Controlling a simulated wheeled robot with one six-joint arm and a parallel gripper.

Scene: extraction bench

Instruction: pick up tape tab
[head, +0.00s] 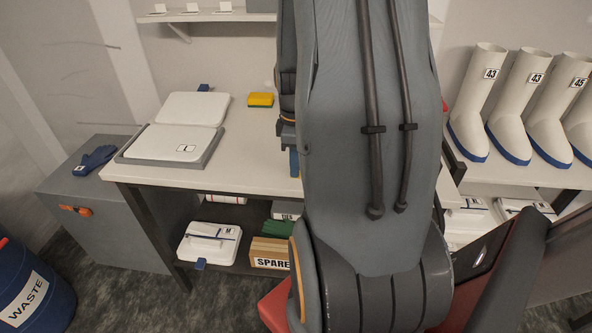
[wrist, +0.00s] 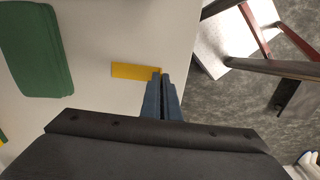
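The tape tab is part of a flat yellow strip (wrist: 132,71) on the pale bench top in the wrist view. My gripper (wrist: 160,75) has slim blue fingers close together at the strip's right end, with a little yellow between their tips. They look shut on that end, though the contact is small in the picture. The rest of the strip sticks out left of the fingers. In the head view my arm covers most of the gripper, and only a bit of blue finger (head: 293,163) shows; the strip is hidden there.
A green pad (wrist: 36,48) lies left of the strip. The bench edge drops to the floor (wrist: 240,110) on the right. In the head view, a yellow sponge (head: 260,100) and an open white case (head: 169,144) sit on the bench. White boots (head: 475,103) stand at right.

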